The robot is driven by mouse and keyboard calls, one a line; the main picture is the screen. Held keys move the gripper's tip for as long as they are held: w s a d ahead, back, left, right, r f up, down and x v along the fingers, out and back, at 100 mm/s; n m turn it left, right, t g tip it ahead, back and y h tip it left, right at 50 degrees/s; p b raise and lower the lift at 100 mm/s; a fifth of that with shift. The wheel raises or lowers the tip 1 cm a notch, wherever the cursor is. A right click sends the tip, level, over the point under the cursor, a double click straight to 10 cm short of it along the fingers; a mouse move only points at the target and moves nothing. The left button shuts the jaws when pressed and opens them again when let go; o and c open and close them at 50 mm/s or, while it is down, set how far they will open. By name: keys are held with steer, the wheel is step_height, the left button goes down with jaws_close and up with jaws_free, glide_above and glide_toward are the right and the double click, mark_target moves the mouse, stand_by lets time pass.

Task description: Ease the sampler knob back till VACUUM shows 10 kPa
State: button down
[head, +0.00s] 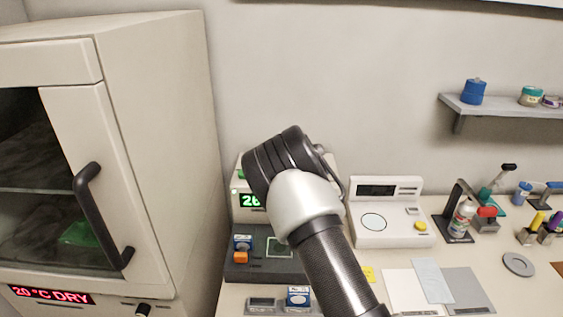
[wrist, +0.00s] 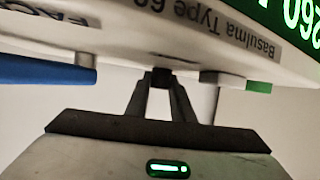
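The instrument (head: 246,214) with a green lit display (head: 249,200) stands behind my arm in the head view, and my wrist hides most of its front. In the wrist view its panel appears upside down, with the display (wrist: 292,27) reading about 260 and cut off by the frame edge. No VACUUM label is readable. A small dark knob (wrist: 160,76) sticks out of the panel. My gripper (wrist: 160,88) has its two fingertips on either side of this knob, seemingly closed on it. The head view hides the fingers and knob.
A blue cylinder (wrist: 45,70) and a green-tipped part (wrist: 258,87) flank the knob. A white device (head: 388,232) stands right of my arm. A tall cabinet (head: 165,150) closes off the left. Small boxes (head: 298,296) lie in front.

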steer(key=shift+d+r+p, duration=0.1)
steer(key=shift+r+p, duration=0.05)
steer(key=shift+p, duration=0.2)
steer(key=shift+r+n+y+p, duration=0.1)
steer(key=shift+n+y+p, duration=0.5)
steer(key=shift+y+p, duration=0.1)
steer(key=shift+d+n+g+y+p, duration=0.1)
steer(key=shift+n+g+y+p, duration=0.5)
steer(key=shift+p, duration=0.25)
steer(key=shift+n+g+y+p, duration=0.6)
steer(key=shift+n+y+p, duration=0.2)
steer(key=shift+n+y, duration=0.25)
steer(key=shift+f+n+g+y, duration=0.25)
steer(key=shift+n+g+y, duration=0.35)
steer(key=shift+n, duration=0.25)
steer(key=shift+g, duration=0.3)
steer(key=c, duration=1.5)
jaws_free()
steer(key=shift+a, duration=0.2)
steer(key=shift+c, duration=0.2)
